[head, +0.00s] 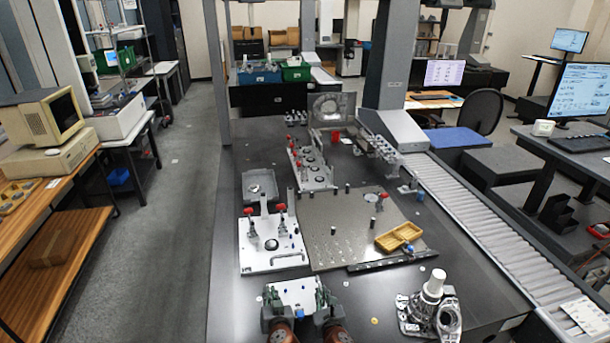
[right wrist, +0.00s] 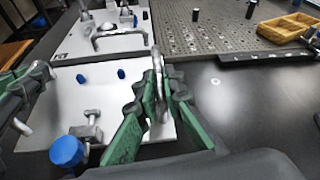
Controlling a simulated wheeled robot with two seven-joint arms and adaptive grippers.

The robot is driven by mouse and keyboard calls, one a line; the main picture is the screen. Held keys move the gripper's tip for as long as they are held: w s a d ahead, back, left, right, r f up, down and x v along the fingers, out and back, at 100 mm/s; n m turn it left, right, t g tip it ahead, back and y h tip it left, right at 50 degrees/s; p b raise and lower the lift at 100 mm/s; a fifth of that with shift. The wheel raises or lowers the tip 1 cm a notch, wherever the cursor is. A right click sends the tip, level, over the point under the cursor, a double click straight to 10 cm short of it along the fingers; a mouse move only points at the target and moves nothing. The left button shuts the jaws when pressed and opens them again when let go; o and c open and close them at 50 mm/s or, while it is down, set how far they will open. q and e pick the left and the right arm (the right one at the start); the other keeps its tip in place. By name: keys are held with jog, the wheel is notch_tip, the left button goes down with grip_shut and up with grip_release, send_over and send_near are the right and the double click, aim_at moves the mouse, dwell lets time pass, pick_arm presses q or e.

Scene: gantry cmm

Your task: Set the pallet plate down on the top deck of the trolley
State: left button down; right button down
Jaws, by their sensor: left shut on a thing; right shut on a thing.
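A white pallet plate (head: 295,293) with blue knobs is between my two grippers at the near edge of the dark table. In the right wrist view the plate (right wrist: 97,92) spreads out to the left, with a large blue knob in front. My right gripper (head: 324,304) is shut on the metal handle at the plate's right side; its fingers (right wrist: 158,88) show around that handle. My left gripper (head: 270,300) is shut at the plate's left side, its grip partly hidden. I cannot tell whether the plate touches the table. I cannot make out the trolley for certain.
A second white plate (head: 257,257) with red-knobbed clamps lies just beyond. A perforated plate (head: 335,258) with a yellow case (head: 399,237) lies beside it. A metal fixture (head: 432,305) stands near right. A roller conveyor (head: 480,215) runs along the right; a floor aisle (head: 185,240) lies left.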

pick_arm(q)
jog(key=shift+r, duration=0.3)
pick_arm(e)
jog(key=shift+s+a, duration=0.1)
jog(key=shift+s, duration=0.05)
